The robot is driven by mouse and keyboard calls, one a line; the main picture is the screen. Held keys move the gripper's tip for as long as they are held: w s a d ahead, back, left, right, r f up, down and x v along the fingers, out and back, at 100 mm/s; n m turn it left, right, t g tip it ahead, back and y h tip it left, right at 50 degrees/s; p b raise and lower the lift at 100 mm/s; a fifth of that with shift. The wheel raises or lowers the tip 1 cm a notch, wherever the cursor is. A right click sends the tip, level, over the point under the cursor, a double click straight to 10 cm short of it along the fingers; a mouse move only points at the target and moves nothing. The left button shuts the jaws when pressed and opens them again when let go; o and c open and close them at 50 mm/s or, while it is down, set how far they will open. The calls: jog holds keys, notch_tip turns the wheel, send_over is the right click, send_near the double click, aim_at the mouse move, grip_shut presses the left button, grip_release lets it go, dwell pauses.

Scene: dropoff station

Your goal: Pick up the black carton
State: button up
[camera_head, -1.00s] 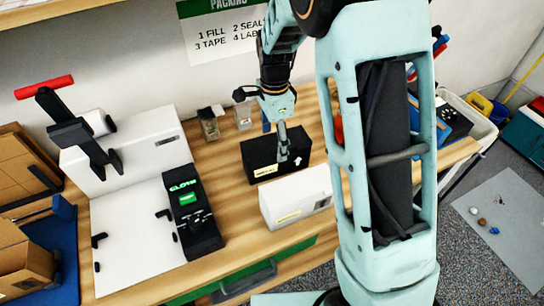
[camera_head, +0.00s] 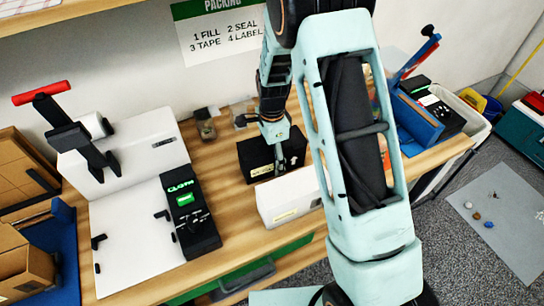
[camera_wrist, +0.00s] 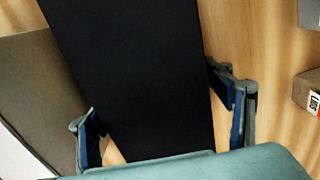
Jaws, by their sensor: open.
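The black carton (camera_head: 255,157) sits on the wooden packing table, with a pale label and a white arrow on its front. My gripper (camera_head: 279,160) is over it in the head view, partly hidden by my arm. In the wrist view the black carton (camera_wrist: 130,75) runs between the two fingers of my gripper (camera_wrist: 163,122). The fingers are spread, one on each side of the carton. I cannot tell whether either finger touches it.
A white carton (camera_head: 290,200) stands close in front of the black one. Small containers (camera_head: 206,124) stand behind it to the left. A white machine with a dark control panel (camera_head: 190,212) is on the left. A blue-and-black device (camera_head: 412,118) is at the right.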

jog(key=shift+c, duration=0.4)
jog(key=c, duration=1.2)
jog(key=shift+c, duration=0.2)
jog(key=shift+r, duration=0.15)
